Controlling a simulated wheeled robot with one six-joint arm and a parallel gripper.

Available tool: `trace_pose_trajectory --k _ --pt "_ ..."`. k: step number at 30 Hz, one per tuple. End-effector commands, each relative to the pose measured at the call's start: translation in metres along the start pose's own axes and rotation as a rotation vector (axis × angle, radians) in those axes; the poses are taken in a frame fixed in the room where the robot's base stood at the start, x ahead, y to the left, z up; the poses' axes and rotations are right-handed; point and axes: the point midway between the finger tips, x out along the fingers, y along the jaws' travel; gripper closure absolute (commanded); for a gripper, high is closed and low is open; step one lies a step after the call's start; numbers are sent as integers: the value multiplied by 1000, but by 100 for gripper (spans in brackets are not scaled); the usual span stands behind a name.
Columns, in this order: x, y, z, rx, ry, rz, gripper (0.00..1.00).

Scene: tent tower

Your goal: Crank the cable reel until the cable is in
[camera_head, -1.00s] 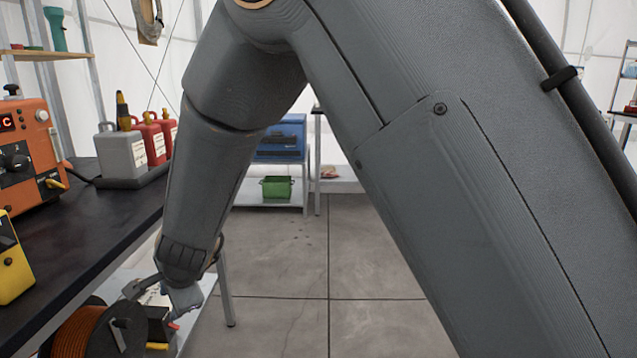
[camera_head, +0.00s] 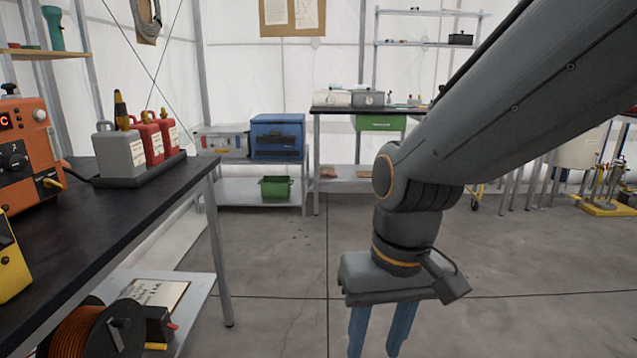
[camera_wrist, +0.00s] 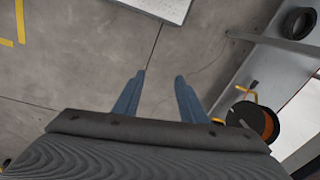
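The cable reel (camera_head: 82,333) is a black-flanged drum wound with orange cable. It sits on the lower shelf of the black-topped bench at the bottom left of the head view, partly cut off by the frame edge. In the wrist view the reel (camera_wrist: 262,122) is at the right, with a yellow piece beside it. A crank arm (camera_head: 120,330) shows on its near face. My gripper (camera_head: 381,335) has two blue fingers, apart and pointing down, with nothing between them. It is over open floor, well to the right of the reel and not touching it.
The black bench (camera_head: 100,235) holds an orange device (camera_head: 28,150), a grey can (camera_head: 120,152) and red cans. A clipboard (camera_head: 155,292) lies on the lower shelf behind the reel. A bench leg (camera_head: 218,255) stands between reel and gripper. The floor in the middle is clear.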

Motion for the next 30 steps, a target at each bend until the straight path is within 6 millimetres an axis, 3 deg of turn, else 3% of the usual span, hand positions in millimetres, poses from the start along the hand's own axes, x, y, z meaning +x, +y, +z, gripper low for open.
trace_pose_trajectory --k 4,19,30 --pt "-6 21 25 -41 -32 34 62" --pt "-45 44 23 53 -30 53 62" --pt "-94 82 33 172 -32 78 62"
